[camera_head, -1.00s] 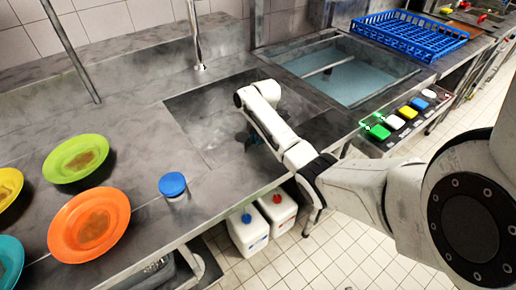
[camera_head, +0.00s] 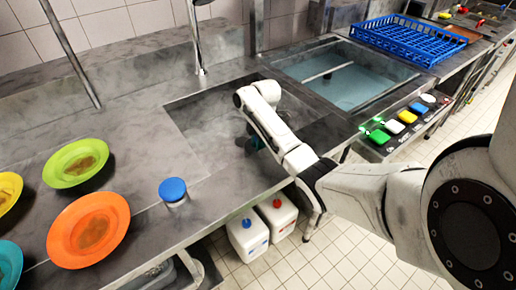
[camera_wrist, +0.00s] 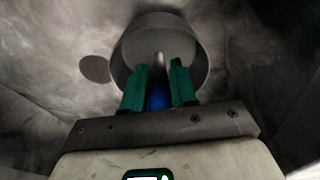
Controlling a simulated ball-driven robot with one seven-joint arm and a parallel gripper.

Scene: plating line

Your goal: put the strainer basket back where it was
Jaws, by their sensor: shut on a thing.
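The strainer basket (camera_wrist: 195,62) is a round grey cup with a pale post in its middle, seen ahead of the fingers in the wrist view. My gripper (camera_wrist: 160,68) has green fingers shut on the basket, with a blue part between them. In the head view my gripper (camera_head: 251,143) is low in the sink basin (camera_head: 205,128), largely hidden by my arm, and the basket is not made out there. A dark round patch (camera_wrist: 97,69), perhaps the drain opening, lies just left of the basket. I cannot tell whether the basket touches the basin floor.
A water-filled basin (camera_head: 355,85) with a blue rack (camera_head: 410,42) behind it is to the right. A tap (camera_head: 197,45) stands behind the sink. A blue-lidded jar (camera_head: 173,190) and several plates, one orange (camera_head: 88,228), are on the left counter. Coloured buttons (camera_head: 394,126) line the front edge.

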